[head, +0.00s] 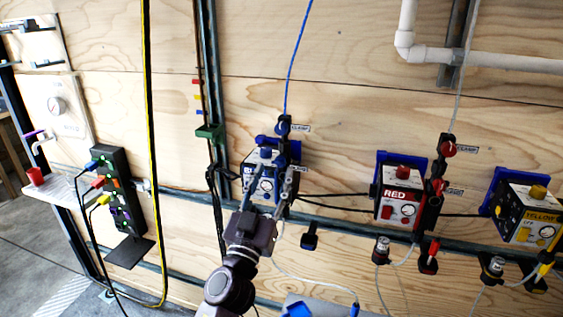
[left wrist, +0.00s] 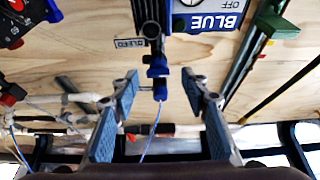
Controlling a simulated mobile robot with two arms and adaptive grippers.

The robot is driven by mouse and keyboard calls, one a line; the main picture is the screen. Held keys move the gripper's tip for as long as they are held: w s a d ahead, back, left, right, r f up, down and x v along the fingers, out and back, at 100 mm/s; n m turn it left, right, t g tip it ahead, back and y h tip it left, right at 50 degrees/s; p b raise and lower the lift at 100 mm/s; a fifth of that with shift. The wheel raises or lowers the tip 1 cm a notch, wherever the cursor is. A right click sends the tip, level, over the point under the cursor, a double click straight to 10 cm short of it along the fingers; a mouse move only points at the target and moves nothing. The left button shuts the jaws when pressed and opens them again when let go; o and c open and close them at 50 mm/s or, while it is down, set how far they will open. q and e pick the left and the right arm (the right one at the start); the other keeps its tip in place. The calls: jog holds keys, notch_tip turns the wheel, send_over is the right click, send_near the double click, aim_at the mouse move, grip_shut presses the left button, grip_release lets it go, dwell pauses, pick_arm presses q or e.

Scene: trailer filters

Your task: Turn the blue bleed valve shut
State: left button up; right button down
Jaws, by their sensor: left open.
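The blue filter unit (head: 262,165) hangs on the plywood wall. A black holder with blue fittings stands at its right side in the head view. A blue clamp (head: 284,125) is at the top, and the lower part, where the bleed valve would sit, is partly hidden by my gripper. My left gripper (head: 268,192) is in front of the unit's lower edge. My right gripper is not seen.
The red unit (head: 400,197) and yellow unit (head: 526,213) hang to the right. A power strip (head: 120,190) with coloured plugs is at the left. A dark rail runs below the units, and loose clear tubes hang under them.

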aim_at(279, 161)
pick_arm(q)
jog(key=x, duration=0.5)
jog(key=shift+s+d, duration=0.1)
jog(key=shift+d, duration=0.05)
jog(key=shift+f, duration=0.1)
grip_shut()
jog(key=shift+m+h+p, duration=0.35)
jog(key=shift+m+h, duration=0.15)
jog(key=shift+m, duration=0.6)
grip_release()
jog(key=v, duration=1.2)
